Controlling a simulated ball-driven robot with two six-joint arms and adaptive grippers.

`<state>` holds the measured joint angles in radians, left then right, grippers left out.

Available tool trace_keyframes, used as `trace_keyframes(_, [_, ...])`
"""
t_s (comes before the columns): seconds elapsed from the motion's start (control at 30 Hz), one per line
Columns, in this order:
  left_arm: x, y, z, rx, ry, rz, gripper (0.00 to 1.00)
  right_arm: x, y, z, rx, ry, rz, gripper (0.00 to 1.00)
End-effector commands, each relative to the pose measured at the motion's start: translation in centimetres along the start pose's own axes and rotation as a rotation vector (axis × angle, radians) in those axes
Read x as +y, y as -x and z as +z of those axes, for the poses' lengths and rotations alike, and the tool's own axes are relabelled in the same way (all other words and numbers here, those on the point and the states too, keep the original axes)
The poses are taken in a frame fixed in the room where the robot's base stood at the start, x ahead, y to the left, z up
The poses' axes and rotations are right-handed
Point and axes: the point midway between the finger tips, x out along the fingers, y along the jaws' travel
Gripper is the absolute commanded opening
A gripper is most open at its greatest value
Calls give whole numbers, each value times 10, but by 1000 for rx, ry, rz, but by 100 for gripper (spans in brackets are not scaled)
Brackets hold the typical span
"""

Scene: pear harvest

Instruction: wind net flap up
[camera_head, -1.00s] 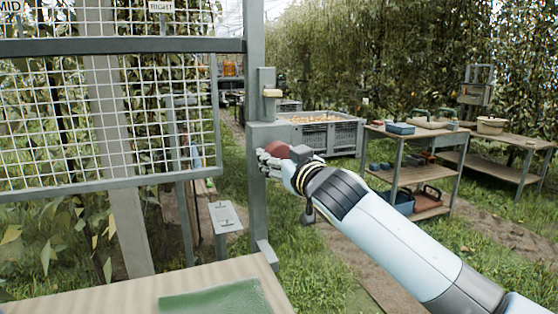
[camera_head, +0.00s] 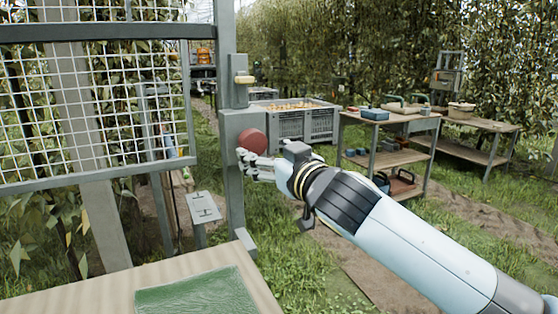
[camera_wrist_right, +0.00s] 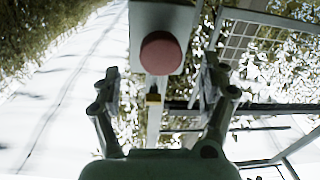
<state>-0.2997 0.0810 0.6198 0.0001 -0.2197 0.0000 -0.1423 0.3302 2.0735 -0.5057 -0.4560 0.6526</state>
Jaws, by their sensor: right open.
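The net flap (camera_head: 189,120), a white mesh panel in a grey frame, hangs at the left of the head view with its lower bar above the bench. Beside it a grey post (camera_head: 227,60) carries a grey box with a round red knob (camera_head: 252,141). My right gripper (camera_head: 247,161) is just below the knob in the head view, jaws open. In the right wrist view the open fingers (camera_wrist_right: 161,80) stand either side of the knob (camera_wrist_right: 161,53), which lies ahead of them; I see no contact. My left gripper is not in view.
A wooden bench top (camera_head: 60,300) with a green mat (camera_head: 196,293) is at the front left. A small grey stand (camera_head: 203,207) is below the flap. A grey crate (camera_head: 292,125) of fruit and a wooden table (camera_head: 388,160) stand behind. Grass lies between.

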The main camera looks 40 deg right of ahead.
Motion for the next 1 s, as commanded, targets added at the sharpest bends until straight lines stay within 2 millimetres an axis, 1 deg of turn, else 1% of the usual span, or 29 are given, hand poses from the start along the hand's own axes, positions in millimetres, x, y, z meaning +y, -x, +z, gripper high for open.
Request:
trace_keyframes(0.03, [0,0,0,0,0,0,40,0,12,1,-3,1,-2,78])
trace_keyframes(0.1, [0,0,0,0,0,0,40,0,25,1,-2,1,-2,78])
trace_keyframes(0.2, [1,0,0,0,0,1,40,0,38,1,-2,1,-1,78])
trace_keyframes(0.3, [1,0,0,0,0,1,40,0,46,0,-1,-1,0,78])
trace_keyframes(0.43, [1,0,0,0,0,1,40,0,49,0,-1,-1,0,78])
trace_keyframes(0.87, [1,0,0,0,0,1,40,0,49,0,-1,-1,0,78])
trace_keyframes(0.97, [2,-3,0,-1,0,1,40,-2,49,7,-8,-14,5,78])
trace_keyframes(1.0, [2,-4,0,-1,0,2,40,-2,49,16,-25,-16,10,78])
